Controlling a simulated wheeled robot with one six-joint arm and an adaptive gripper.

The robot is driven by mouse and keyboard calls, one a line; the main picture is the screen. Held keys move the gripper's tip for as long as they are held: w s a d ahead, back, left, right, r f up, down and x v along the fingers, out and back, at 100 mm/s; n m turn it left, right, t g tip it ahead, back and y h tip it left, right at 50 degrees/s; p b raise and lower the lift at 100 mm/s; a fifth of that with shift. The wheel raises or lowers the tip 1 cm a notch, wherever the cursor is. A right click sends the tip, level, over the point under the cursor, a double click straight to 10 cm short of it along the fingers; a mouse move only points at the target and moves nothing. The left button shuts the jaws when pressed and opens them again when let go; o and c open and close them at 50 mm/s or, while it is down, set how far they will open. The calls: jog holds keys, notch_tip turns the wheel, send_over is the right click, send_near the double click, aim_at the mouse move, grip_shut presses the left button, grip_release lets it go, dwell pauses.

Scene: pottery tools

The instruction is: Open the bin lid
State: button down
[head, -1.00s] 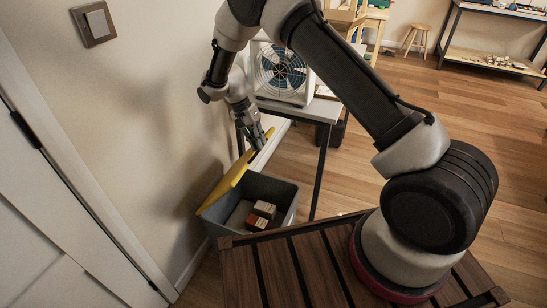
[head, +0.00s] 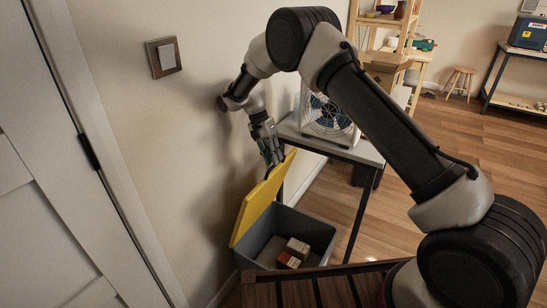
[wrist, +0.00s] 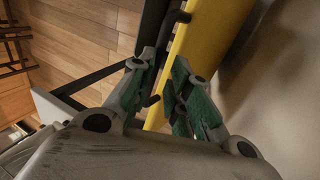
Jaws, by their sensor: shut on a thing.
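The grey bin (head: 308,226) stands on the floor by the wall in the head view. Its yellow lid (head: 258,205) is raised steeply on the wall side, and the bin's mouth is open. My gripper (head: 273,163) is at the lid's upper end. In the wrist view, my gripper (wrist: 164,72) has its green-sided fingers close together at the edge of the yellow lid (wrist: 205,45), shut on it. The exact contact is partly hidden by the fingers. Small red and pale blocks (head: 292,252) lie inside the bin.
A grey-topped table (head: 350,150) with a box fan (head: 327,117) stands just right of the bin and close to my arm. A wooden slatted surface (head: 320,285) is in front. The wall with a switch (head: 163,57) is close on the left. Open floor lies at right.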

jog(key=shift+s+a+f, duration=0.15)
jog(key=shift+f, duration=0.25)
jog(key=shift+s+a+f, duration=0.1)
jog(key=shift+f, duration=0.25)
jog(key=c, duration=1.4)
grip_release()
jog(key=shift+w+f, duration=0.15)
jog(key=shift+f, duration=0.05)
jog(key=shift+c, duration=0.5)
jog(key=shift+r, duration=0.1)
jog(key=shift+r, duration=0.25)
notch_tip(320, 180, up, 10)
jog(key=shift+w+d+f, duration=0.1)
jog(key=shift+w, duration=0.05)
